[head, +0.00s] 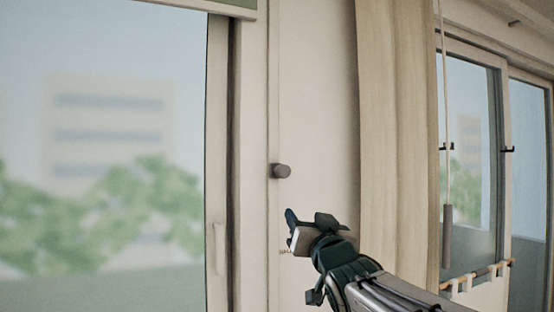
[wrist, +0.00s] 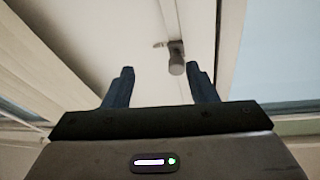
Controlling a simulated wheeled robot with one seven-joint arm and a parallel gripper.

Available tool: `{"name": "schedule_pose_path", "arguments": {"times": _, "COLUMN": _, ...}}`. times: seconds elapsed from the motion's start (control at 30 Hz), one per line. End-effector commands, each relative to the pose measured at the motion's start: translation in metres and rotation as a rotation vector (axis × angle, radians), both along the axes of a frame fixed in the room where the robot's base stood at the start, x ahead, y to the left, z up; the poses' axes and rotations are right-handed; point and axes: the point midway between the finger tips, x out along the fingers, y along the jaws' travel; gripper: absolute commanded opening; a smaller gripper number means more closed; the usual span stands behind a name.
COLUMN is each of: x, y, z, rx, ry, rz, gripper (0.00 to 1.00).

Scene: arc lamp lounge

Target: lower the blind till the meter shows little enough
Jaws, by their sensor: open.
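The lower edge of the blind (head: 225,7) shows at the top of the head view, above the large window; the rest of it is out of frame. A grey cylindrical knob (head: 282,171) sits on the pale wall strip right of that window. My gripper (head: 304,222) is below it and slightly right in the head view, apart from it. In the wrist view the knob (wrist: 177,60) appears just beyond the fingertips and between them, nearer the right finger. My gripper (wrist: 160,70) is open and empty. No meter reading can be made out in either view.
A beige curtain (head: 395,130) hangs to the right of the wall strip. Farther right, a thin cord with a grey weight (head: 447,235) hangs before other windows. A rail with pale clips (head: 480,274) is at lower right. The window frame (head: 222,150) stands left of the knob.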

Motion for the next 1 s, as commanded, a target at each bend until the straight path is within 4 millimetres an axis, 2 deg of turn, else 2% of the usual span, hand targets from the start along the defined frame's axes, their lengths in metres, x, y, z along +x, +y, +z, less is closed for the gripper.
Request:
{"name": "schedule_pose_path", "arguments": {"times": 0.03, "x": -0.001, "y": 0.005, "z": 0.022, "rx": 0.008, "ry": -0.031, "rz": 0.017, "gripper": 0.52}}
{"name": "schedule_pose_path", "arguments": {"times": 0.1, "x": -0.003, "y": 0.010, "z": 0.037, "rx": 0.017, "ry": -0.067, "rz": 0.035, "gripper": 0.52}}
{"name": "schedule_pose_path", "arguments": {"times": 0.23, "x": -0.004, "y": 0.017, "z": 0.050, "rx": 0.027, "ry": -0.098, "rz": 0.058, "gripper": 0.52}}
{"name": "schedule_pose_path", "arguments": {"times": 0.37, "x": 0.004, "y": 0.022, "z": 0.055, "rx": 0.028, "ry": -0.102, "rz": 0.064, "gripper": 0.52}}
{"name": "schedule_pose_path", "arguments": {"times": 1.0, "x": 0.097, "y": 0.050, "z": 0.095, "rx": 0.029, "ry": -0.098, "rz": 0.062, "gripper": 0.52}}
